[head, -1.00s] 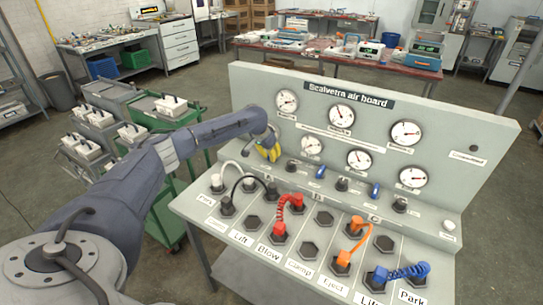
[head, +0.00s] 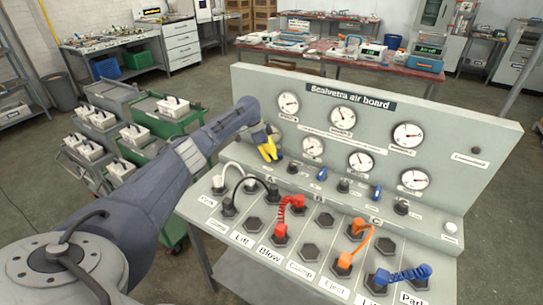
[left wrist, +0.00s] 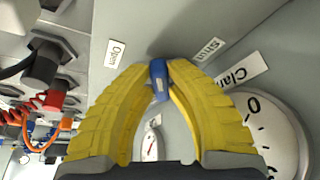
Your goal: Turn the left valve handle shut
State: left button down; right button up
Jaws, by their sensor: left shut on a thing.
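The left valve handle (left wrist: 158,80) is a small blue lever, held between the yellow fingertips of my left gripper (left wrist: 158,74) in the left wrist view. The gripper is shut on it. An "Open" label (left wrist: 116,53) lies to the left of the handle there, and a "Shut" label (left wrist: 209,48) to its upper right. The handle's pivot is not clearly seen. In the head view my left gripper (head: 269,148) is against the left end of the grey air board (head: 460,110) and hides this handle. My right gripper is in neither current view.
Two more blue handles, the middle one (head: 322,174) and the right one (head: 376,192), stand along the board. Gauges such as this one (head: 289,104) sit above. Coloured hoses, among them a red one (head: 287,205), loop between sockets on the sloping panel below.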

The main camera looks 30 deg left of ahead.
pick_arm(q)
jog(key=shift+m, duration=0.4)
jog(key=c, duration=1.3)
grip_release()
jog(key=v, duration=1.2)
jog(key=shift+w, duration=0.2)
